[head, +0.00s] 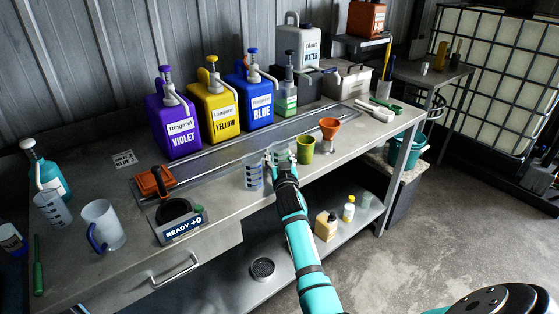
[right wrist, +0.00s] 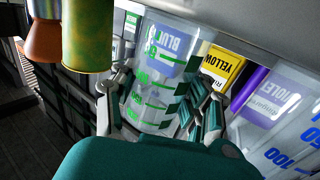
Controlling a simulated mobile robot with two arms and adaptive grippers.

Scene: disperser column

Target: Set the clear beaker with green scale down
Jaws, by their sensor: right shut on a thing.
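The clear beaker with green scale (right wrist: 152,100) is between the fingers of my right gripper (right wrist: 163,92) in the right wrist view. The gripper is shut on it. In the head view the right gripper (head: 280,164) is at the bench's front edge, and the beaker (head: 279,150) is partly hidden behind it. I cannot tell whether its base touches the bench (head: 226,203). My left gripper is not in view.
A clear beaker with blue scale (head: 253,173) stands close on the left, and a green cup (head: 305,150) close on the right. An orange funnel (head: 329,130) is beyond the cup. Violet (head: 180,125), yellow (head: 214,108) and blue (head: 252,103) jugs stand behind.

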